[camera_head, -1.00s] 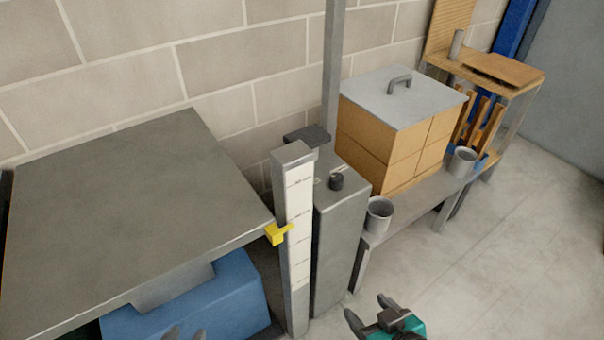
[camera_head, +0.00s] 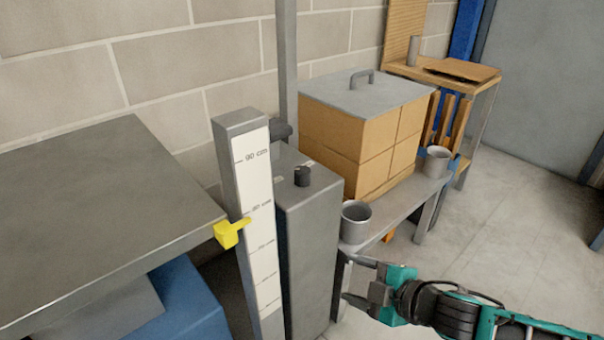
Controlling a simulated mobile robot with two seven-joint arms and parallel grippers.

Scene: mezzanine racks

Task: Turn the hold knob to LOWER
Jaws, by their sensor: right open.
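The hold knob (camera_head: 302,176) is a small black knob on top of a grey metal cabinet (camera_head: 310,235), right of the scale post. Its label is too small to read. My right gripper (camera_head: 352,280) is open and empty, in front of the cabinet's right side and lower in the picture than the knob. It is apart from the knob. My left gripper does not show.
A post with a centimetre scale (camera_head: 259,210) stands left of the cabinet; a yellow pointer (camera_head: 231,232) sits beside a grey platform (camera_head: 90,205). A grey cup (camera_head: 355,222) and lidded carton stack (camera_head: 350,150) stand on a bench to the right.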

